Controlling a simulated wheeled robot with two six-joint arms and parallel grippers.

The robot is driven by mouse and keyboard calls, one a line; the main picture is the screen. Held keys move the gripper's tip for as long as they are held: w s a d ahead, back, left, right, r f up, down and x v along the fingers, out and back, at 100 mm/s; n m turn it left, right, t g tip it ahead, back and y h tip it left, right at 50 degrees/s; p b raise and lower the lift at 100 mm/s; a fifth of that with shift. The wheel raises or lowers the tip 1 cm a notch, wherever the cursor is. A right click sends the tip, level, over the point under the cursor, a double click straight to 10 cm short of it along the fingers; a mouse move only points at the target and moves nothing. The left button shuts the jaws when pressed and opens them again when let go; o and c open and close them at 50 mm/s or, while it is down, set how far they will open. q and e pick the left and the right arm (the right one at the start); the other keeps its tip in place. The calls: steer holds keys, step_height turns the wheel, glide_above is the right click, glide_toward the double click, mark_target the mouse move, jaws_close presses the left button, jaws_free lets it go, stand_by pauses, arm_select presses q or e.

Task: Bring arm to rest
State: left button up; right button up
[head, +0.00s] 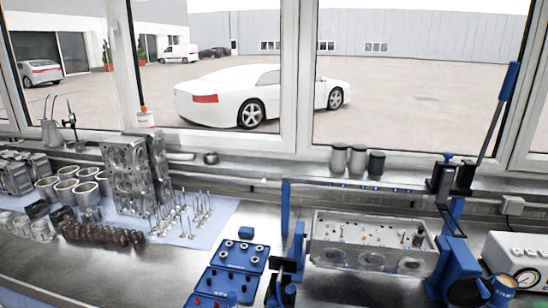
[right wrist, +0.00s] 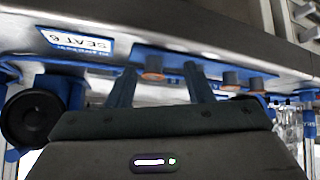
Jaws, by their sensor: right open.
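My right gripper (right wrist: 160,76) shows in the right wrist view. The dark gripper body fills the lower middle of that view. The fingertips point toward a blue strip with orange-brown round pieces, beside a blue label plate reading SEAT 6 (right wrist: 76,43). I cannot tell whether the fingertips touch anything. Neither gripper can be made out in the head view, and my left gripper is in no view.
The head view shows a metal bench with a cylinder head (head: 365,241) in a blue fixture. Blue trays (head: 237,256) stand left of it. Valves, springs and cylinder liners (head: 88,193) sit further left. A gauge box (head: 522,262) is at right. Windows stand behind.

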steer(key=s+a+f+g, duration=0.2)
steer(key=s+a+g, duration=0.15)
steer(key=s, duration=0.45)
steer(key=s+a+f+g, duration=0.15)
steer(key=s+a, duration=0.25)
steer(key=s, duration=0.5)
steer(key=d+f+m+g+b, duration=0.1)
steer(key=d+f+b, duration=0.1)
steer(key=f, duration=1.6)
steer(key=d+f+b, duration=0.1)
steer(key=f+b, duration=0.1)
steer(key=f, duration=1.5)
steer(key=s+d+f+g+b, duration=0.1)
steer(key=s+f+b, duration=0.1)
steer(key=s+f, duration=1.6)
step_height(320, 180, down, 2)
steer(key=shift+s+f+b, duration=0.15)
steer(key=shift+s+b, duration=0.05)
steer(key=shift+b, duration=0.1)
